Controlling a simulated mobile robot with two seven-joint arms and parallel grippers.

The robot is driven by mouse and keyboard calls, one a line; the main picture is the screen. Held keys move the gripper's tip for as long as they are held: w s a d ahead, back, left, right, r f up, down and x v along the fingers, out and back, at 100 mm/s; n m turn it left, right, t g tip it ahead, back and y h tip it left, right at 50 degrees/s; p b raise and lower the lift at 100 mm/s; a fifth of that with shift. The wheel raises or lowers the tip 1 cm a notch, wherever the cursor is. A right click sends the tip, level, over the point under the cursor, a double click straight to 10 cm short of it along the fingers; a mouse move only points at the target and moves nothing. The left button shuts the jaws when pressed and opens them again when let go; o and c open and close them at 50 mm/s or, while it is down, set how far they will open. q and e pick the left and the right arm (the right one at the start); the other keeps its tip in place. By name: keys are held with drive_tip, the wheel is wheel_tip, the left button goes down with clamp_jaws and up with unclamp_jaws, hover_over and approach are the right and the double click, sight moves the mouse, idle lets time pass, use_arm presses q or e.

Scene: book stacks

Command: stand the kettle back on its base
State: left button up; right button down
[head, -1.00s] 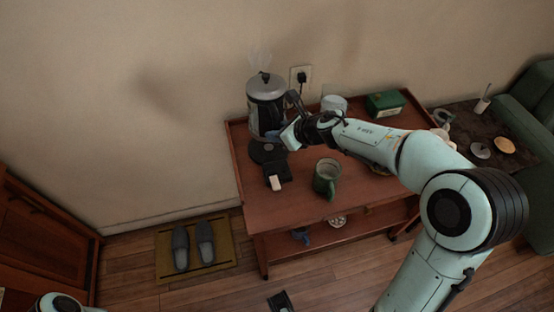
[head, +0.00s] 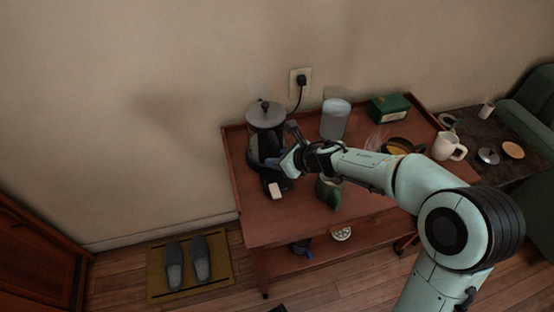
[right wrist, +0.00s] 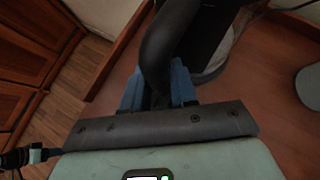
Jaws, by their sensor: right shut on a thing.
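The kettle (head: 266,132), a grey-lidded cylinder with dark parts, is upright at the left end of the wooden table. My right gripper (head: 290,162) is shut on its black handle from the right side. In the right wrist view the handle (right wrist: 168,50) runs between the blue fingers. The black round base is now largely hidden under or behind the kettle and gripper. I cannot tell whether the kettle touches it. A black piece with a white end (head: 276,190) lies just in front. My left gripper is out of view.
A green mug (head: 328,193) stands close below my right forearm. A clear-grey canister (head: 335,120), a green box (head: 389,108), a dark pan (head: 403,147) and a white mug (head: 449,147) stand farther right. A wall socket (head: 300,82) holds a plug and cord.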

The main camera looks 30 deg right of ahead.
drive_tip(key=shift+r, duration=0.15)
drive_tip(key=c, duration=0.9)
unclamp_jaws()
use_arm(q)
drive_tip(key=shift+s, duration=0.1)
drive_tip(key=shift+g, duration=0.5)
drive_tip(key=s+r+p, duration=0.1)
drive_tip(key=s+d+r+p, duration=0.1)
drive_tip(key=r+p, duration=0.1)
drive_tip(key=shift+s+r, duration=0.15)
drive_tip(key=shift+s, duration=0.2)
use_arm(e)
drive_tip(key=v, duration=1.2)
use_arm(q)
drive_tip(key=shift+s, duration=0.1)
use_arm(e)
drive_tip(key=shift+s+a, duration=0.1)
